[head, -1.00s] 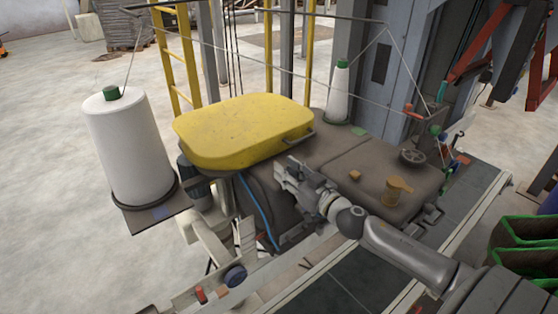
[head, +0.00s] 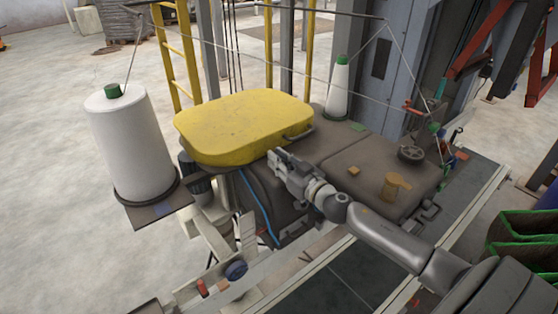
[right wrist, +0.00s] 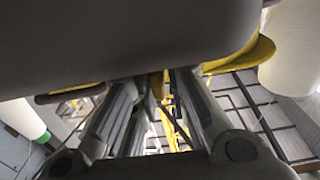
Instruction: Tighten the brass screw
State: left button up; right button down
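My right gripper (head: 274,158) is beside the brown machine body (head: 325,148), near the front edge of the yellow lid (head: 245,125). In the right wrist view its two fingers (right wrist: 155,105) are apart. A small brass-coloured piece (right wrist: 157,85) shows between the fingers, beyond them, against the dark machine body; it may be the brass screw. I cannot tell whether the fingers touch it. In the head view the gripper or the machine hides this piece. My left gripper is not in view.
On the machine top are a brass-coloured cup (head: 394,187), a small tan block (head: 353,170) and a dark handwheel (head: 410,154). A large white thread spool (head: 130,145) stands left, a white cone (head: 338,90) behind. A blue cable (head: 257,208) hangs down the front.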

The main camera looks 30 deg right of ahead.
jog(key=shift+m+h, duration=0.4)
jog(key=m+h+b, duration=0.1)
jog(key=h, duration=0.1)
jog(key=m+h+b, duration=0.1)
jog(key=m+h, duration=0.1)
jog(key=shift+a+f+g+h, duration=0.1)
jog(key=shift+f+g+h, duration=0.1)
jog(key=shift+g+h, duration=0.15)
jog(key=m+g+h+b, duration=1.2)
jog(key=g+h+b, duration=0.1)
jog(key=b, duration=1.1)
jog(key=shift+r+m+g+h+b, duration=0.2)
jog(key=shift+m+g+b, duration=0.35)
jog(key=shift+g, duration=0.25)
jog(key=shift+r+m+g+h+b, duration=0.1)
jog(key=shift+m+g+h+b, duration=0.05)
jog(key=shift+m+g+b, duration=0.5)
jog(key=c, duration=1.6)
grip_release()
jog(key=a, duration=1.1)
jog(key=shift+s+a, duration=0.35)
jog(key=shift+a, duration=0.05)
